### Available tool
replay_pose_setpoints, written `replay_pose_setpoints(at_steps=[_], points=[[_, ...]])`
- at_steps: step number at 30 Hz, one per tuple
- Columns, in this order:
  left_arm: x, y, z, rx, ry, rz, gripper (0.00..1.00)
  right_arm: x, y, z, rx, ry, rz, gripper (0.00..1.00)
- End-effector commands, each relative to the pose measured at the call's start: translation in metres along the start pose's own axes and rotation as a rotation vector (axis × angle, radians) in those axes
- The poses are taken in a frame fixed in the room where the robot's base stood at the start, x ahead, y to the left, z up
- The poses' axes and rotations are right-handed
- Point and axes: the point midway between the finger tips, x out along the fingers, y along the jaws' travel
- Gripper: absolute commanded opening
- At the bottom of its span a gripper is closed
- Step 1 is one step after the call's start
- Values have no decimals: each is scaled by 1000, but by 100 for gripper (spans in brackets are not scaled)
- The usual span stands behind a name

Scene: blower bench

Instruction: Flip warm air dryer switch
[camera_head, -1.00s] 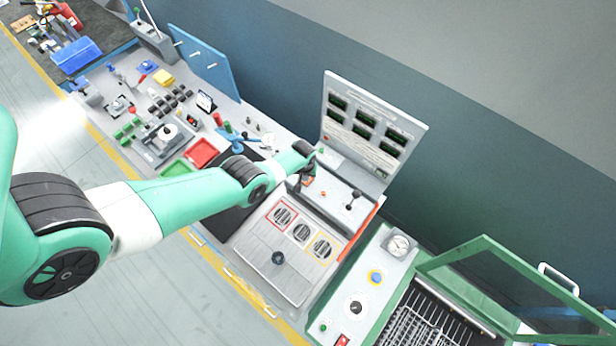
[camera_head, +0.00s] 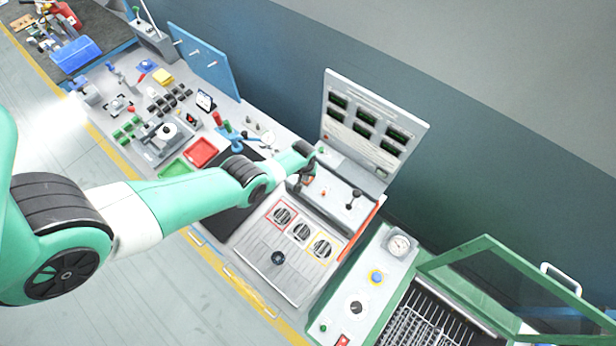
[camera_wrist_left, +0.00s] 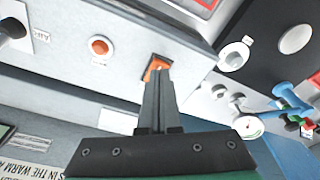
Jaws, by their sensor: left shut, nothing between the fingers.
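An orange rocker switch (camera_wrist_left: 155,66) in a dark square frame sits on the light grey panel in the left wrist view. My left gripper (camera_wrist_left: 160,76) is shut and empty. Its fingertips lie over the lower right part of the switch, at or very close to it; I cannot tell whether they press on it. In the head view the left gripper (camera_head: 304,181) is at the left end of the blower unit's control panel (camera_head: 335,193), and the arm and gripper largely hide the switch there. My right gripper is not in view.
A round orange button (camera_wrist_left: 100,46) and a black knob (camera_wrist_left: 12,28) share the panel with the switch. A display board (camera_head: 372,125) stands behind it. A green-framed machine (camera_head: 370,280) is to the right, and red and green trays (camera_head: 202,152) are to the left.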

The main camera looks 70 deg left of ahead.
Motion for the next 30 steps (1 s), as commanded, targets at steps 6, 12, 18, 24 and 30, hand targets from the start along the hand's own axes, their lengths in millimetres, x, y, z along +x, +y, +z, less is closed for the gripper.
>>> replay_pose_setpoints(at_steps=[6,12,18,24,30], points=[[4,0,1,0,0,0,0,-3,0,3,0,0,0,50],[7,0,1,0,0,0,0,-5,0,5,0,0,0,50],[10,0,2,0,0,0,0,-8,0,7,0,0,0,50],[8,0,1,0,0,0,0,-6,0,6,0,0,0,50],[-10,0,-2,0,0,0,0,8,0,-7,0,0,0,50]])
